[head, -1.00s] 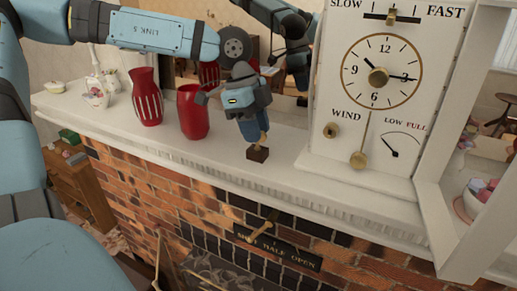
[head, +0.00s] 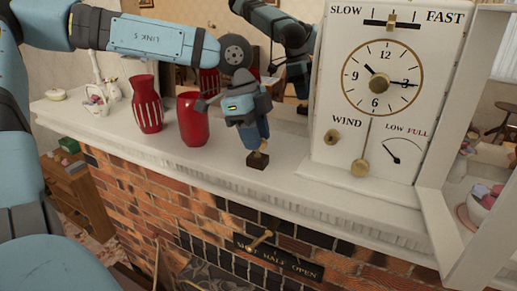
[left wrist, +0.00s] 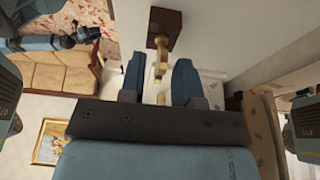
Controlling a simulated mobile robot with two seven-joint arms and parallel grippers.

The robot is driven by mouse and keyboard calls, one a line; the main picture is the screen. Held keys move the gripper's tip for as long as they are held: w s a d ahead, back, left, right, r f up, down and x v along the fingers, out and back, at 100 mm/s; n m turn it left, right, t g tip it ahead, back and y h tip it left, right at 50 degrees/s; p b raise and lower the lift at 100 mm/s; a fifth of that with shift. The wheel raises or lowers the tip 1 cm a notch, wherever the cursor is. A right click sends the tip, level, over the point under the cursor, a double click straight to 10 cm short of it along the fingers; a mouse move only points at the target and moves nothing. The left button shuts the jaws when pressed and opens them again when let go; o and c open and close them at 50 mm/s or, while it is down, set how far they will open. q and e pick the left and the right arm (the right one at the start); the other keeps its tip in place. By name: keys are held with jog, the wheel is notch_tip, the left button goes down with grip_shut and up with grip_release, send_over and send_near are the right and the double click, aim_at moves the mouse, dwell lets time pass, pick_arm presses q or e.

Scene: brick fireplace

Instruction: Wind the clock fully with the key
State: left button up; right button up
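The white clock (head: 350,170) stands on the mantel at the right of the head view. Its brass WIND fitting (head: 332,137) is on the lower left of its face. The gauge (head: 401,150) has its needle toward LOW. The brass key (head: 258,146) stands upright in a small dark block (head: 257,161) on the mantel, left of the clock. My left gripper (head: 261,139) points down over the key. In the left wrist view its fingers (left wrist: 159,80) are apart, one each side of the brass key (left wrist: 160,62), with gaps showing. My right gripper is not in view.
Two red vases (head: 193,119) (head: 146,104) stand on the mantel (head: 215,160) left of my gripper. An open white door frame (head: 453,200) juts forward at the clock's right. A brass lever (head: 260,240) is on the bricks below. Mantel between block and clock is clear.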

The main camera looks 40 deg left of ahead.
pick_arm(q)
jog(key=shift+b, duration=0.3)
dwell(0.4)
jog(key=shift+c, duration=0.4)
grip_shut()
